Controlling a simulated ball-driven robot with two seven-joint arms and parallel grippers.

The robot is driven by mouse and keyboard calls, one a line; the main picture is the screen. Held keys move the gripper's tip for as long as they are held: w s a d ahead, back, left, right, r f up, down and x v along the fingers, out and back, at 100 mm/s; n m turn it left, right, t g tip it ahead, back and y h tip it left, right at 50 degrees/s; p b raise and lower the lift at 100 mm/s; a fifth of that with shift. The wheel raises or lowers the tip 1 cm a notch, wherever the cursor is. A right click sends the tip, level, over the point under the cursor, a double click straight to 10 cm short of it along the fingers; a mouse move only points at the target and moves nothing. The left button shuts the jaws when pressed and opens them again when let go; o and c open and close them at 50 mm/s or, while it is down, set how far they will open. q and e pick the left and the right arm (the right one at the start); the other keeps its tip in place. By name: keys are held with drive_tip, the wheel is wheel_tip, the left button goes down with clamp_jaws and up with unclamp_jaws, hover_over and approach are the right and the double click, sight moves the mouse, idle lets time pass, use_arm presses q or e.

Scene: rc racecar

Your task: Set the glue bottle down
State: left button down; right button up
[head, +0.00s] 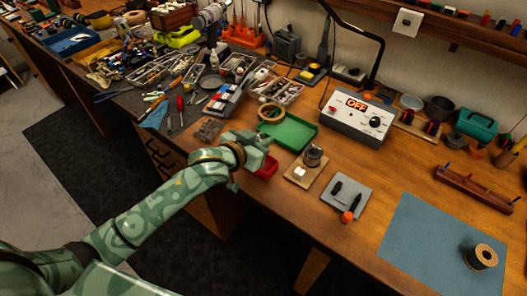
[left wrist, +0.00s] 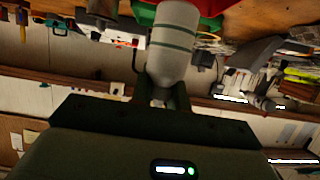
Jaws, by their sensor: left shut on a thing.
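The glue bottle is a pale grey-white cylinder (left wrist: 174,45) with thin green bands, seen in the left wrist view. My left gripper (left wrist: 162,98) is shut on it, with the fingers on its near end. In the head view my left gripper (head: 256,160) is at the front edge of the workbench (head: 315,215), beside a red object (head: 267,168) and the green tray (head: 288,133). I cannot make out the bottle clearly there, as the gripper hides it. Whether the bottle touches the bench cannot be told. My right gripper is not in view.
A roll of tape (head: 271,112) lies at the green tray. A wooden block with a small pot (head: 313,155), a grey pad (head: 346,196) and a control box (head: 355,118) stand to the right. The blue mat (head: 430,245) is mostly bare, with a spool (head: 481,257) on it. Tools crowd the left.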

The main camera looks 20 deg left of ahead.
use_arm(q)
drive_tip(key=f, duration=0.1)
drive_tip(key=w+f+b, duration=0.1)
drive_tip(key=f, duration=0.3)
drive_tip(key=shift+w+d+b, duration=0.1)
drive_tip(key=shift+w+b, duration=0.15)
drive_tip(key=shift+b, duration=0.15)
drive_tip(key=shift+r, duration=0.15)
drive_tip(key=c, duration=1.3)
unclamp_jaws()
drive_tip(key=shift+c, duration=0.2)
